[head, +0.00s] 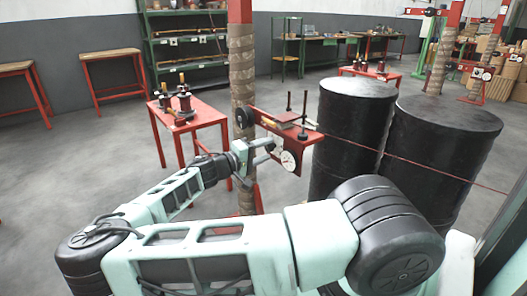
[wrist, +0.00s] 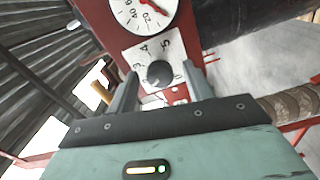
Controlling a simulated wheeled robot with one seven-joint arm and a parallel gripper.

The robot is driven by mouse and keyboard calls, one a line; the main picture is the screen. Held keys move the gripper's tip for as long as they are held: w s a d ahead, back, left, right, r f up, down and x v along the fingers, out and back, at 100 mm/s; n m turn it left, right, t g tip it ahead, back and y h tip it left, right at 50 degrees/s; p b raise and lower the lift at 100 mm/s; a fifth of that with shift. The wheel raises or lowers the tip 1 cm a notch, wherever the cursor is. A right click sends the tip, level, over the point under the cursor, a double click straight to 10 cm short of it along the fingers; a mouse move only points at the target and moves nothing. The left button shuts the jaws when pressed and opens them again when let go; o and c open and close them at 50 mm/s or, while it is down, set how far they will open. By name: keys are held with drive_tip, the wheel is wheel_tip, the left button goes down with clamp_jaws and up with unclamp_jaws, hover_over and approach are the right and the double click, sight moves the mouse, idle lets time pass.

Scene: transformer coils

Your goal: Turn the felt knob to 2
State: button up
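The dark round knob (wrist: 159,73) sits on a white number plate (wrist: 150,48) on the red panel. The digits 3, 4 and 5 show on the plate. Its lower left part is hidden by a finger, and I cannot read where the knob points. My gripper (wrist: 160,80) is open, with one finger on each side of the knob in the wrist view. I see a gap on both sides and no clear contact. In the head view my gripper (head: 264,153) is at the red winding stand (head: 308,137), close to the white plate.
A white gauge with a red needle (wrist: 145,10) is beside the plate. Two black drums (head: 350,115) stand right of the stand, and a rope-wrapped post (head: 242,80) is behind it. A red table (head: 205,113) with coils is at the left.

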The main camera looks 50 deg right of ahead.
drive_tip(key=v, duration=1.7)
drive_tip(key=shift+w+a, duration=0.15)
drive_tip(key=shift+a, duration=0.05)
